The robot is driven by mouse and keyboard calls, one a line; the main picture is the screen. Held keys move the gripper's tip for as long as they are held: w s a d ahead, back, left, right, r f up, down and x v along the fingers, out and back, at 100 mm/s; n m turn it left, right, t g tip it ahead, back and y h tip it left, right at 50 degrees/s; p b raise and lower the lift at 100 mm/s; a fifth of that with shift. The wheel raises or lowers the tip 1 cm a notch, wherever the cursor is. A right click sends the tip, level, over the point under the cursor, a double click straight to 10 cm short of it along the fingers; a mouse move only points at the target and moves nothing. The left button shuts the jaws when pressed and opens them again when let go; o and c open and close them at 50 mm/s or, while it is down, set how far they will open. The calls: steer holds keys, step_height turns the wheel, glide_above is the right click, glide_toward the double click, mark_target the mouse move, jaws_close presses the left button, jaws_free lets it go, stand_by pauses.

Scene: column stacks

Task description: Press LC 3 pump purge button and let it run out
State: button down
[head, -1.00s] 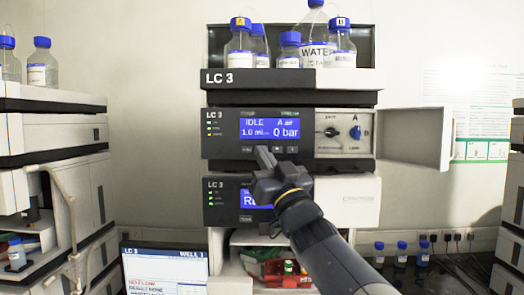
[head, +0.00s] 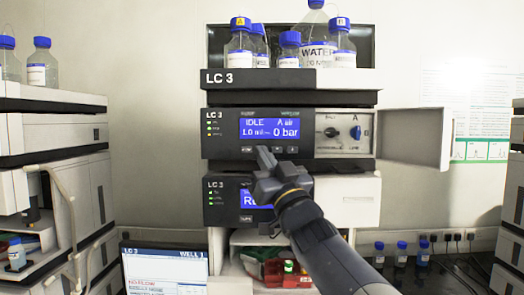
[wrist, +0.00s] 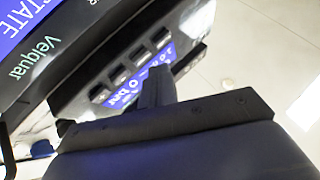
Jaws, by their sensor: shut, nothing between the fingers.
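The LC 3 pump module (head: 226,145) is the middle dark-fronted unit of the centre stack. Its blue display (head: 270,129) reads IDLE, A air, 0 bar. A row of small buttons (head: 292,149) runs below the display; their labels are too small to read. My gripper (head: 264,153) is shut and empty, its tip at this row and hiding part of it. In the wrist view the shut fingers (wrist: 156,88) point at the panel beside several dark buttons (wrist: 120,76). I cannot tell whether the tip touches a button.
An open door (head: 414,137) sticks out right of the pump's valve knobs (head: 355,132). Bottles (head: 290,48) stand on the stack top. Another LC 3 unit (head: 222,203) sits below the pump, partly behind my arm. A screen (head: 163,270) stands at lower left.

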steer(key=shift+w, duration=0.2)
steer(key=shift+w, duration=0.25)
steer(key=shift+w, duration=0.4)
stand_by(0.7)
stand_by(0.4)
steer(key=shift+s+b, duration=0.4)
steer(key=shift+s, duration=0.4)
steer(key=shift+s, duration=0.1)
steer(key=s+b, duration=0.2)
steer(key=s, duration=0.3)
